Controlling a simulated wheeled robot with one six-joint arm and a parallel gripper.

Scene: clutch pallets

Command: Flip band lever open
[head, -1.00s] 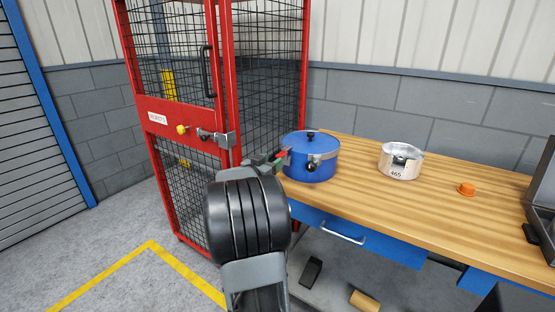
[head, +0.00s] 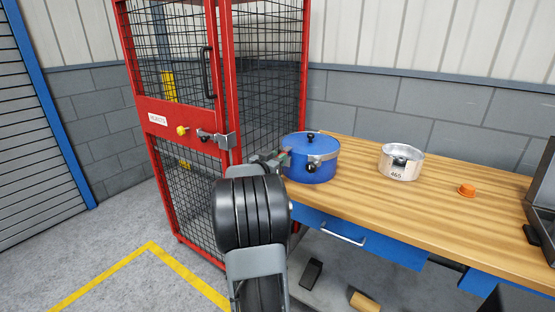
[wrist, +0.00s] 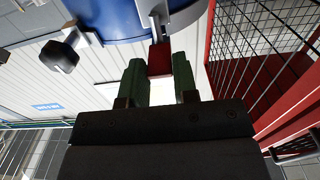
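A blue lidded pot (head: 310,172) stands at the left end of the workbench, with a metal band (head: 324,157) around its upper part and black knobs on its lid and side. In the wrist view the pot's blue wall (wrist: 110,18) is at the top. The band lever (wrist: 159,58) is metal with a red grip and sticks out from the band. In the head view my gripper (head: 277,157) is at the pot's left side, partly hidden by my arm.
A red mesh cage (head: 180,120) stands close on the left of the pot. On the wooden bench (head: 440,205) are a silver pot (head: 401,163) marked 465 and an orange piece (head: 466,190). A dark case (head: 543,215) is at the far right. The bench is clear between them.

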